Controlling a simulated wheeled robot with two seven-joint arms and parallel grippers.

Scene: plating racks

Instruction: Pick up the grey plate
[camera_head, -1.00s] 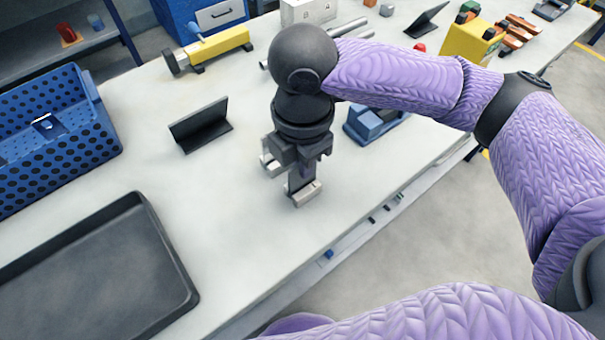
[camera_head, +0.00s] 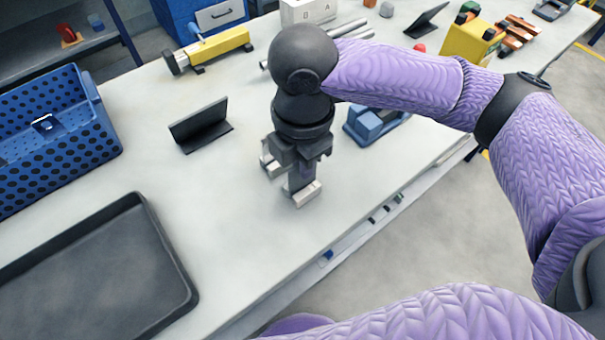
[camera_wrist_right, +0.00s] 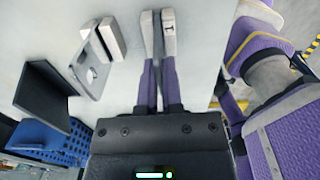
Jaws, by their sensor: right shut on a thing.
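My right gripper (camera_head: 303,193) points down low over the table, its light-tipped fingers close together. In the right wrist view the fingertips (camera_wrist_right: 158,30) leave only a narrow gap. A small light grey piece with a hole and pale blocks (camera_wrist_right: 88,72) is left of the fingers in the wrist view. In the head view a pale part shows just left of the gripper, partly hidden by it. My left gripper is out of view.
A dark tray (camera_head: 187,300) lies at front left, with a blue perforated crate (camera_head: 60,160) behind it. A dark tablet-like stand (camera_head: 200,122) is left of the gripper, a blue device (camera_head: 370,125) right of it. The table (camera_head: 225,220) between tray and gripper is clear.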

